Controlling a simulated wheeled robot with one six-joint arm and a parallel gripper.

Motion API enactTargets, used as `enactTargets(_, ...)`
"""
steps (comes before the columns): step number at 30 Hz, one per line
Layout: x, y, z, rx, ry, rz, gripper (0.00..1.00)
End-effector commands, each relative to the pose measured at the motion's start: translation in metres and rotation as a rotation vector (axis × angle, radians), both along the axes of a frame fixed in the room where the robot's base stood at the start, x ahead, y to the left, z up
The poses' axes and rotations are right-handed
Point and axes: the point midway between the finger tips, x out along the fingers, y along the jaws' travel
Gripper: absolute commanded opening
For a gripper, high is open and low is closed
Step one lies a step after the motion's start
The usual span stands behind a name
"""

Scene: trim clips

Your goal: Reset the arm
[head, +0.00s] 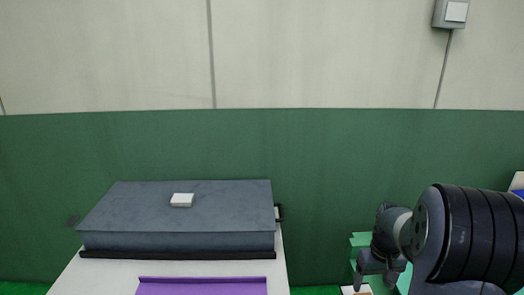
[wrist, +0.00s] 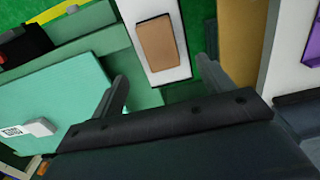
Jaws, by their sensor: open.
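My gripper (head: 375,278) is at the lower right of the head view, pointing down at the end of my dark arm. In the wrist view its two fingers (wrist: 165,92) stand well apart, with nothing held between them. Beyond the fingers, a brown rectangular piece (wrist: 157,44) lies on a white surface (wrist: 180,72). A light green box or panel (wrist: 60,95) lies to the left, close to the left finger. I cannot tell whether they touch.
A dark grey padded block (head: 150,215) with a small white box (head: 182,200) on top rests on a white table (head: 100,275). A purple tray (head: 202,287) lies at its front. A green and cream wall (head: 330,180) stands behind. Green items (head: 359,242) are beside my gripper.

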Motion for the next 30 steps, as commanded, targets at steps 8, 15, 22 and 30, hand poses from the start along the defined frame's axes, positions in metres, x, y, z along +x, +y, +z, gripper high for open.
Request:
enactTargets(8, 0.001, 0.004, -0.009, 0.000, -0.001, 0.001, 0.76)
enactTargets(15, -0.001, 0.007, -0.026, 0.002, 0.006, 0.000, 0.76)
enactTargets(22, -0.001, 0.007, -0.072, 0.002, 0.005, 0.000, 0.76)
enactTargets(30, 0.001, 0.006, -0.083, -0.002, -0.006, 0.000, 0.76)
